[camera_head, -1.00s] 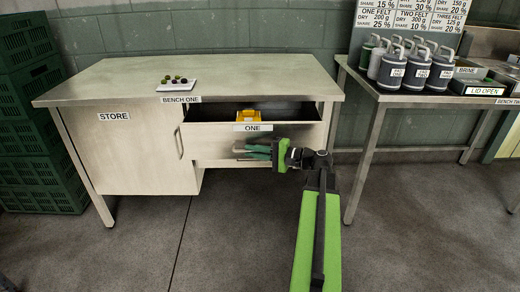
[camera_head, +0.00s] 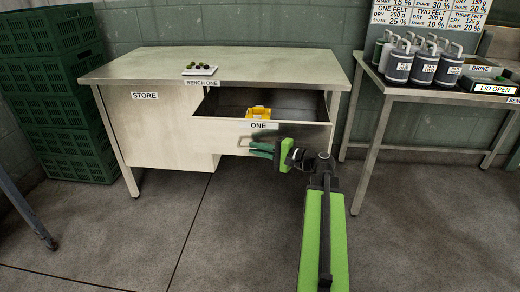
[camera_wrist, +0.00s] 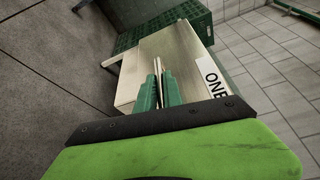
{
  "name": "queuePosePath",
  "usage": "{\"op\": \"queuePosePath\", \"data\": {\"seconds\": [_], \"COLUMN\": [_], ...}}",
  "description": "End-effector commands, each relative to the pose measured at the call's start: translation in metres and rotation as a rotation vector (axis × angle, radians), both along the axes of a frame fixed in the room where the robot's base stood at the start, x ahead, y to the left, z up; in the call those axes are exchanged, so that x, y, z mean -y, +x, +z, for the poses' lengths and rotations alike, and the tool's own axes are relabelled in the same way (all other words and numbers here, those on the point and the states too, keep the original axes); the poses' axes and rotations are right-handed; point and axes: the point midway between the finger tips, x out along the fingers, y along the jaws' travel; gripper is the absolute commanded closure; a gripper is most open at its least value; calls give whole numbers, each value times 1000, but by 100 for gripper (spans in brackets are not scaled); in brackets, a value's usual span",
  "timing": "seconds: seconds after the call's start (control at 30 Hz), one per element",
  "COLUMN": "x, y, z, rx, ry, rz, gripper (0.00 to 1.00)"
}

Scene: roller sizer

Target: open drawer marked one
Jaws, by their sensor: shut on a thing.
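The drawer marked ONE (camera_head: 302,133) stands pulled out from the bench, with its dark inside open to view. Its label ONE (camera_head: 264,125) is on the front panel and also shows in the wrist view (camera_wrist: 213,77). A yellow object (camera_head: 258,112) lies inside the drawer. My gripper (camera_head: 250,148) is at the drawer front, below the label, shut on the drawer's handle (camera_head: 243,141). In the wrist view my green fingers (camera_wrist: 160,90) close around the thin handle bar against the drawer front.
Bench one (camera_head: 230,62) carries a small white tray (camera_head: 200,71) with dark round items. The store cupboard (camera_head: 155,125) is left of the drawer. Green crates (camera_head: 55,90) stack at far left. Bench two (camera_head: 372,120) with several canisters stands right. Floor in front is clear.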

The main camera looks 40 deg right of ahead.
Motion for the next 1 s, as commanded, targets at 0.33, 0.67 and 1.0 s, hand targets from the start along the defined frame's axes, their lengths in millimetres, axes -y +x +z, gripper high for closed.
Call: {"op": "queuePosePath", "data": {"seconds": [0.33, 0.67, 1.0], "x": [4, 8, 43], "y": [-2, -5, -75], "z": [0, 0, 7], "rx": [-1, -1, -1], "ry": [0, 0, 1], "rz": [-4, -8, -12], "gripper": [68, 68, 68]}}
